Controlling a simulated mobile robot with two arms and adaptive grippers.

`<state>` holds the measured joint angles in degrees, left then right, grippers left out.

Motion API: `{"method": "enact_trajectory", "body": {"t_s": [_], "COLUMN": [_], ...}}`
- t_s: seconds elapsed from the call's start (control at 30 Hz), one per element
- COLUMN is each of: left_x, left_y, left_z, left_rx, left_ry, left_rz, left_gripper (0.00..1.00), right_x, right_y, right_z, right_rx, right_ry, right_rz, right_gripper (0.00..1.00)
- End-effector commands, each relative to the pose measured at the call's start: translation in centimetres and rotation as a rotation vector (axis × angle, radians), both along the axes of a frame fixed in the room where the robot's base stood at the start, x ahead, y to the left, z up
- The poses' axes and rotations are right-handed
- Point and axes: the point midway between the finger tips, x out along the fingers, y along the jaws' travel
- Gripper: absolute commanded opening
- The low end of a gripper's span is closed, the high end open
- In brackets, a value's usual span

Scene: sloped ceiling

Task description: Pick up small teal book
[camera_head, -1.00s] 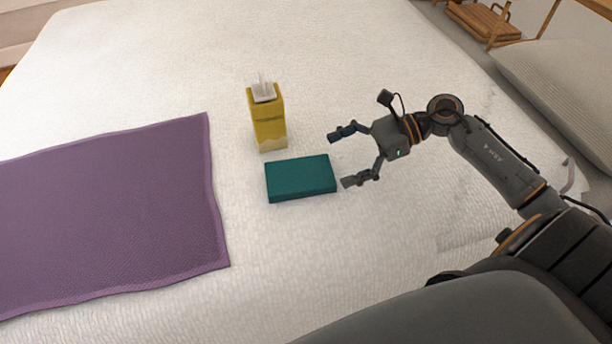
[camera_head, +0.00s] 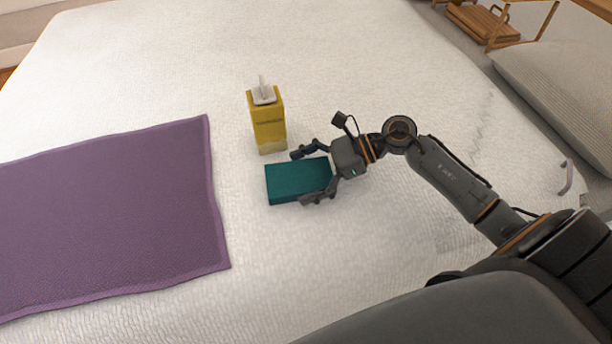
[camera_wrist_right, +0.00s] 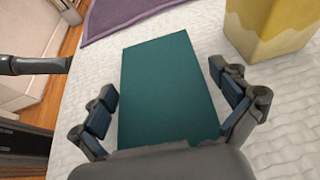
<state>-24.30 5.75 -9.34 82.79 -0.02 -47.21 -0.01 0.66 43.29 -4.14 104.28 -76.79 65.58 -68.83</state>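The small teal book (camera_head: 295,181) lies flat on the white bed in the head view. It also fills the middle of the right wrist view (camera_wrist_right: 168,88). My right gripper (camera_head: 306,177) is open, with one finger beside the book's far edge and the other beside its near edge. In the right wrist view the fingers (camera_wrist_right: 165,100) stand on either side of the book, with visible gaps. The book's end nearest the palm is partly hidden by the gripper. My left gripper is not in view.
A yellow tissue box (camera_head: 268,128) stands just behind the book, close to the gripper's far finger. A purple blanket (camera_head: 110,215) lies to the left. A pillow (camera_head: 565,95) is at the right. The bed (camera_head: 370,60) is bare beyond the gripper.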

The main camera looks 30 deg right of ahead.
Motion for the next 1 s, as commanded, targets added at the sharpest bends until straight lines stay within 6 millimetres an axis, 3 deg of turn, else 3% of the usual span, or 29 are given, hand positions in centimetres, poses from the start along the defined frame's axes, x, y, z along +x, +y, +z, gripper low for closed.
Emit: {"method": "enact_trajectory", "body": {"t_s": [0.03,0.23,0.67,0.83,1.0], "left_x": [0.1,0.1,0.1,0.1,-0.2], "left_y": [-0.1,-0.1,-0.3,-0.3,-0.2], "left_z": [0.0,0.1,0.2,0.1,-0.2], "left_rx": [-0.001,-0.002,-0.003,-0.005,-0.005], "left_ry": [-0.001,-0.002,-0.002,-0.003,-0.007], "left_rz": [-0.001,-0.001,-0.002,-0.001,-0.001], "left_gripper": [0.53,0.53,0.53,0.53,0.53], "right_x": [0.0,0.0,0.0,0.0,-2.5], "right_y": [0.0,0.0,-0.1,-0.1,-1.0], "right_z": [0.0,0.0,0.9,3.1,6.0], "right_rx": [0.0,0.0,0.0,-0.003,-0.004], "right_ry": [0.0,0.0,-0.002,-0.007,0.001], "right_rz": [0.0,0.0,0.001,0.001,0.002], "right_gripper": [0.86,0.45,0.44,0.44,0.44]}}
